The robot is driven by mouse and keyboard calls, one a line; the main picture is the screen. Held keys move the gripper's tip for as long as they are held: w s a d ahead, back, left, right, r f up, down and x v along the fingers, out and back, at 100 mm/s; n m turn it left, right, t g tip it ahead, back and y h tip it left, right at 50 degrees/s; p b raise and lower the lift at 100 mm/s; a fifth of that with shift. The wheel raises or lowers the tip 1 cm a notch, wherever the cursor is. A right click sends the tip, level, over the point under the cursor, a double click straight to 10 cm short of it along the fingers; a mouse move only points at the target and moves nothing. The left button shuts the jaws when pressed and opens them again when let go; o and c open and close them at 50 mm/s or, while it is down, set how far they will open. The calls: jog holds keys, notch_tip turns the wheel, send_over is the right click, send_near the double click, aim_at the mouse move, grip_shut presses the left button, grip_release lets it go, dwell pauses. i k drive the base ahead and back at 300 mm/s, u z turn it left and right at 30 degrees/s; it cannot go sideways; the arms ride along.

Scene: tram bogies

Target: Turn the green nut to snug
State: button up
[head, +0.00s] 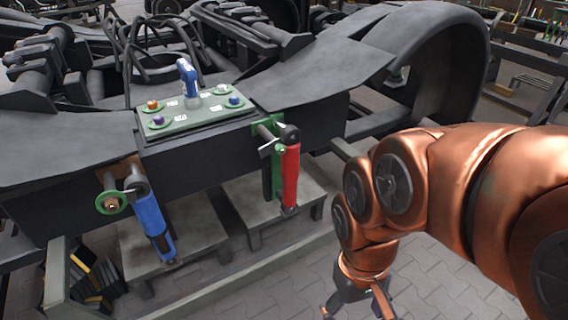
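A green round collar or nut (110,203) with a brownish centre sits at the top mount of the blue damper, on the left of the frame's front face. The blue damper (152,222) hangs tilted below and right of it. The red damper (290,178) hangs further right, with a green bracket and a small green part (279,147) at its top; I cannot tell whether that part is a nut. My gripper (358,311) is low at the bottom edge, well right of both dampers. Its fingertips are partly cut off, and its opening is unclear.
A grey-green tray (180,129) on the bogie frame holds a blue upright tool (188,82) and several coloured pieces on green discs. Low grey platforms (165,243) stand below the dampers. A bin (92,275) is at the lower left. Paved floor (275,292) is open at the bottom.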

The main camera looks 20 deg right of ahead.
aim_at(275, 144)
jog(key=z, duration=2.4)
jog(key=k, duration=0.95)
jog(key=u, duration=2.5)
